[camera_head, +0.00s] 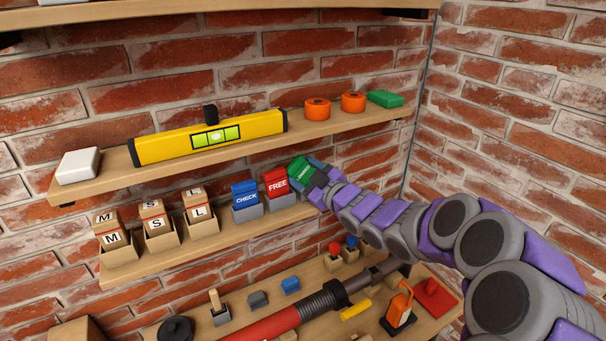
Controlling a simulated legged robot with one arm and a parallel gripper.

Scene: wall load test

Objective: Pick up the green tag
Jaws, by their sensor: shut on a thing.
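The green tag (302,170) has faint white lettering and stands at the right end of the middle shelf, right of the red FREE tag (277,184) and the blue CHECK tag (245,195). My gripper (312,182) reaches in from the right and is shut on the green tag. The gripper covers the tag's lower part, so I cannot tell whether the tag still touches a holder. The red and blue tags stand in grey holders.
Wooden boxes (162,237) with letter cards stand left on the middle shelf (150,262). The upper shelf (115,173) holds a yellow level (175,146), orange rolls (317,109) and a green block (385,98). Below, a red and black tool (270,326) and small items fill the lower shelf.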

